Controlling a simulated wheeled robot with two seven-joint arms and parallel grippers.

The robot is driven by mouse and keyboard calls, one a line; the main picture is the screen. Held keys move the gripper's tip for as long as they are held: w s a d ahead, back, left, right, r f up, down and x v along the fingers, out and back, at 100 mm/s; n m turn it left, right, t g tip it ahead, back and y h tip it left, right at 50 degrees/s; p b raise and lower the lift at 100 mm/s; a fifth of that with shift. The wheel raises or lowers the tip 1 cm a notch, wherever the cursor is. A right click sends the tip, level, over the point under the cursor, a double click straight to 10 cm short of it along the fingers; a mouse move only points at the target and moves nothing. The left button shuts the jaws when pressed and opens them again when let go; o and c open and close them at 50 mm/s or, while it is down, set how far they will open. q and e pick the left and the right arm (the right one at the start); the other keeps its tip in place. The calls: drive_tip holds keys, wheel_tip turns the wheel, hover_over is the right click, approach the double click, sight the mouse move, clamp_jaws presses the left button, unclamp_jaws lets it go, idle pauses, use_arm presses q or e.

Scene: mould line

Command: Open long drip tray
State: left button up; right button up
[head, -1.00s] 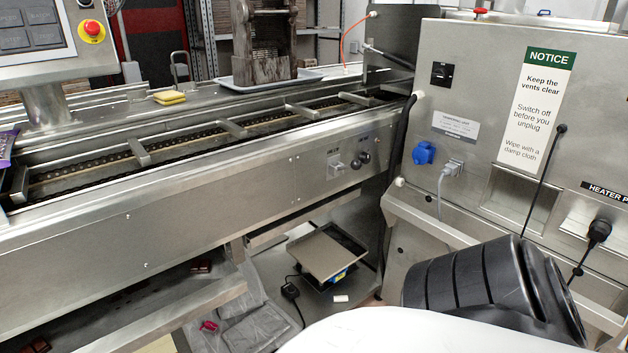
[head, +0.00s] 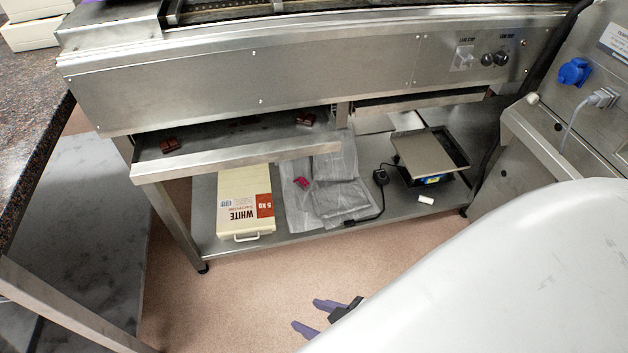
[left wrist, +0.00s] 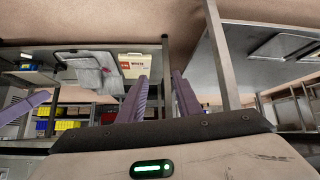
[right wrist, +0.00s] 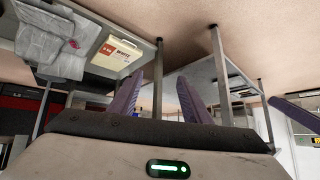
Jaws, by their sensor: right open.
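The long drip tray (head: 235,165) is a metal tray under the left part of the conveyor body in the head view. It juts out past the steel panel, and dark brown pieces (head: 170,145) lie on it. Its back part is hidden under the machine. My right gripper (head: 308,316), with purple fingers, is low over the floor, apart from the tray; its fingers stand open and empty, also in the right wrist view (right wrist: 165,100). My left gripper (left wrist: 161,98) shows open and empty in the left wrist view, and is not visible in the head view.
A shorter tray (head: 420,101) sits under the machine at right. The lower shelf (head: 300,232) holds a WHITE 5 kg box (head: 246,205), grey bags (head: 335,180) and a scale (head: 430,155). A stone-topped table (head: 30,130) stands at left. The floor before the shelf is clear.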

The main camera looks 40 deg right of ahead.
drive_tip(key=n+t+h+b, duration=0.3)
drive_tip(key=n+t+b, duration=0.6)
drive_tip(key=n+b, duration=0.75)
approach(231, 154)
wheel_tip(231, 154, down, 2)
drive_tip(key=w, duration=0.2)
drive_tip(key=shift+m, duration=0.35)
drive_tip(key=w, duration=0.2)
drive_tip(key=w+b, duration=0.1)
drive_tip(key=w, duration=0.5)
drive_tip(key=shift+w+d+b, duration=0.25)
drive_tip(key=shift+d+b, duration=0.1)
drive_tip(key=shift+d, duration=0.05)
drive_tip(key=shift+w, duration=0.6)
use_arm(q)
wheel_tip(231, 154, down, 11)
drive_tip(key=d+t, duration=0.1)
drive_tip(key=shift+d+n+h, duration=0.35)
drive_tip(key=shift+n+h, duration=0.05)
